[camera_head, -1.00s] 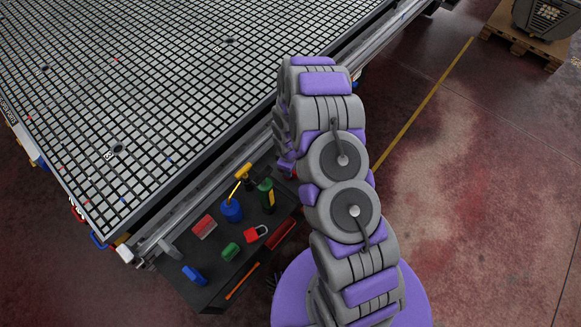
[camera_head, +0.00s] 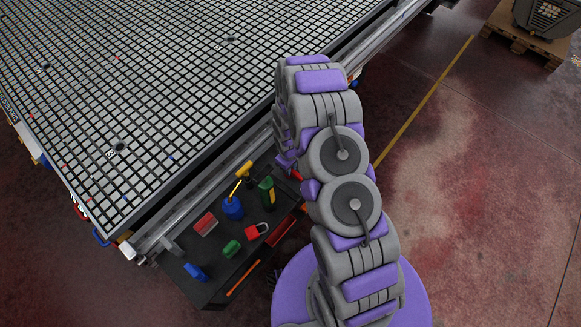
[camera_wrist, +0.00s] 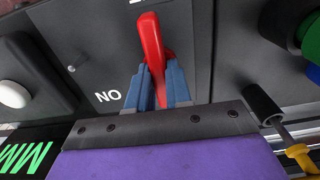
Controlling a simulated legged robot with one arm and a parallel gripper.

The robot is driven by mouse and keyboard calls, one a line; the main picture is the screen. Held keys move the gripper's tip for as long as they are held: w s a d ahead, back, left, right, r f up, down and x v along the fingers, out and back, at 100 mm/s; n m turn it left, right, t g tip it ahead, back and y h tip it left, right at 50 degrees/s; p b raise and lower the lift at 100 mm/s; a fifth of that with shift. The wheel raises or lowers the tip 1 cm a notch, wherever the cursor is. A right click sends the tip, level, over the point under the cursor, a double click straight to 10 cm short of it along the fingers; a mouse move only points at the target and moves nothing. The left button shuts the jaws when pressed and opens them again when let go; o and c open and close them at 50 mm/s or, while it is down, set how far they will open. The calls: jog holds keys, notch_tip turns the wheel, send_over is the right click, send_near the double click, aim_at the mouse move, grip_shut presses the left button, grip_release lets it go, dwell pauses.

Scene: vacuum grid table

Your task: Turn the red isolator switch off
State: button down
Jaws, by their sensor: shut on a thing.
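The red isolator switch handle (camera_wrist: 152,40) stands out from a grey panel (camera_wrist: 100,35) in the wrist view. My gripper (camera_wrist: 160,82) is shut on it, with one blue finger on each side of its lower part. The handle runs almost straight up in the picture, leaning slightly left at the top. White letters "NO" are on the panel left of the fingers; the rest of the label is not visible. In the head view my arm hides the switch panel and most of the gripper.
A black tool shelf (camera_head: 205,285) holds a blue pot (camera_head: 232,208), a red padlock (camera_head: 257,230) and several other items beside my arm. The large grid table (camera_head: 130,95) fills the upper left. A white round button (camera_wrist: 14,94) is left of the gripper.

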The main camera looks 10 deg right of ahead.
jog(key=shift+w, duration=0.25)
jog(key=c, duration=1.2)
grip_release()
jog(key=shift+a, duration=0.15)
jog(key=shift+c, duration=0.2)
jog(key=shift+o, duration=1)
jog(key=shift+s+r, duration=0.1)
jog(key=shift+r, duration=0.25)
notch_tip(320, 180, up, 16)
jog(key=p, duration=0.1)
jog(key=shift+r+p, duration=0.25)
jog(key=shift+p, duration=0.1)
jog(key=shift+a, duration=0.1)
